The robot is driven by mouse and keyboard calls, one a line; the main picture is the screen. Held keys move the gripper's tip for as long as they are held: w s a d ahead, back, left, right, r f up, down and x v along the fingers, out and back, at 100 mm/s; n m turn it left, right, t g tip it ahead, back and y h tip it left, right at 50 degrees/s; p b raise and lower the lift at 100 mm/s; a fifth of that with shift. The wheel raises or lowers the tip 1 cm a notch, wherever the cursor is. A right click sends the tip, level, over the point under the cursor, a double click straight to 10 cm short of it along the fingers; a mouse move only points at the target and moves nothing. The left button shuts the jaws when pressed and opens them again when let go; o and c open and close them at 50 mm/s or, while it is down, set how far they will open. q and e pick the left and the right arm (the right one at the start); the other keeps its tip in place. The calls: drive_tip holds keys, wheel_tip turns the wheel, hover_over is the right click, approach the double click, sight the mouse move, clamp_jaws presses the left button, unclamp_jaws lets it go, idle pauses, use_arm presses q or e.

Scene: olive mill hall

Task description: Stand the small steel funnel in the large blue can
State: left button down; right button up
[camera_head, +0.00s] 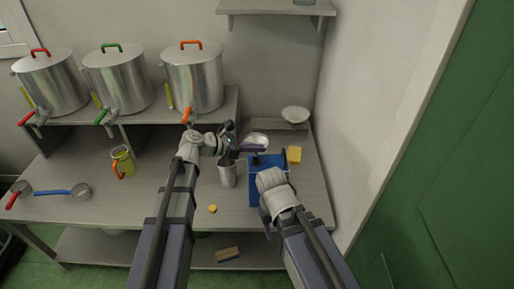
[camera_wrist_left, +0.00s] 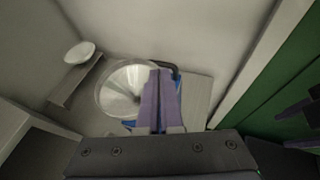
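The small steel funnel (camera_head: 257,138) is held above the blue can, its wide mouth facing up; it also shows in the left wrist view (camera_wrist_left: 126,88). My left gripper (camera_head: 254,148) has its purple fingers together at the funnel's rim, in the left wrist view too (camera_wrist_left: 158,100). The large blue can (camera_head: 258,188) stands on the table below, partly covered by my right wrist. The can's opening and the funnel's spout are hidden. My right gripper's fingers are hidden in the head view; two purple fingers, apart, show at the right edge of the left wrist view (camera_wrist_left: 298,126).
A steel cup (camera_head: 228,175) stands left of the can, with a yellow cap (camera_head: 213,209) in front. A yellow sponge (camera_head: 294,154) lies right of the can. A pale bowl (camera_head: 295,115) sits behind.

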use_arm(q)
drive_tip(key=shift+f+b, duration=1.8)
idle(1.3)
drive_tip(key=c, duration=1)
unclamp_jaws()
drive_tip(key=shift+r, duration=0.1)
drive_tip(key=p+v, duration=0.3)
drive_tip(key=v, duration=0.4)
drive_tip(key=shift+a, duration=0.4)
drive_tip(key=shift+s+r, duration=0.1)
drive_tip(key=shift+s, duration=0.05)
drive_tip(key=p+v, duration=0.3)
drive_tip(key=v, duration=0.4)
drive_tip(key=shift+a, duration=0.35)
drive_tip(key=shift+s+r, duration=0.1)
drive_tip(key=shift+r, duration=0.05)
